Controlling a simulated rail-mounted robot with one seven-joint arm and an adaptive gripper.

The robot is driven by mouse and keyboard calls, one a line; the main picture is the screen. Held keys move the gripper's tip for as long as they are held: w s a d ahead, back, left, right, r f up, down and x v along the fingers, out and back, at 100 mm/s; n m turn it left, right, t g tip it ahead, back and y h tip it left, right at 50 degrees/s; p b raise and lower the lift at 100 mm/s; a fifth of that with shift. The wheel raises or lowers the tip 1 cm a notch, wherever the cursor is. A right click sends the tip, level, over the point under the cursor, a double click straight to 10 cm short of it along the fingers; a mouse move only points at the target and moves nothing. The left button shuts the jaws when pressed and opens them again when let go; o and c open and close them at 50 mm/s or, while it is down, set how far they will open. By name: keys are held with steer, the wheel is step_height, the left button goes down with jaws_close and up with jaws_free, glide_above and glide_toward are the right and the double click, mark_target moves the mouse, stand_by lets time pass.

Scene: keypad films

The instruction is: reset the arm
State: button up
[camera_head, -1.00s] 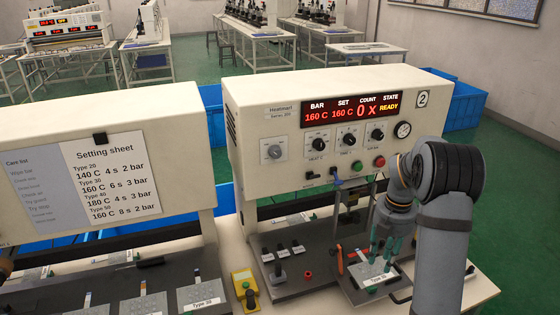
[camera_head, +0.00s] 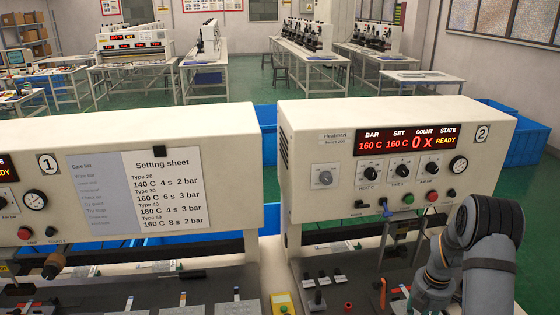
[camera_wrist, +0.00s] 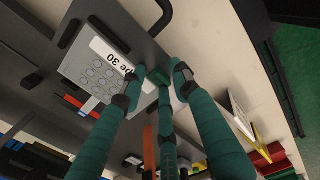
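My gripper (camera_wrist: 157,78) has teal fingers with dark joints. In the wrist view the fingertips stand a little apart with no object seen between them. They are over or beside a grey plate (camera_wrist: 88,75) with round marks and a white label ending "pe 30"; whether they touch it is unclear. In the head view my grey arm (camera_head: 485,245) is at the lower right, in front of press 2 (camera_head: 310,145). The gripper itself is out of that view, below the frame.
Press 2's display (camera_head: 408,138) reads 160 C, 160 C, 0 x, READY. A setting sheet (camera_head: 165,190) hangs on the left press (camera_head: 90,135). Small black-handled parts (camera_head: 322,278) and a yellow box (camera_head: 282,303) lie on the bench. Blue bins stand behind; green floor lies beyond.

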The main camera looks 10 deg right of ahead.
steer(key=shift+r, duration=0.15)
steer(key=shift+f+b, duration=0.2)
steer(key=shift+b, duration=0.2)
step_height(320, 180, up, 12)
step_height(320, 180, down, 12)
steer(key=shift+s+f, duration=0.1)
step_height(320, 180, up, 10)
steer(key=p, duration=1)
steer(key=s+a+r+m+b, duration=0.2)
steer(key=a+m+b, duration=0.2)
steer(key=a, duration=0.4)
steer(key=s+a+r+m+b, duration=0.2)
steer(key=a+m+b, duration=0.2)
steer(key=a, duration=0.5)
steer(key=s+a+r+m+b, duration=0.3)
steer(key=a+m+b, duration=0.1)
steer(key=a+m, duration=0.3)
steer(key=shift+a+b, duration=0.4)
steer(key=shift+a, duration=0.65)
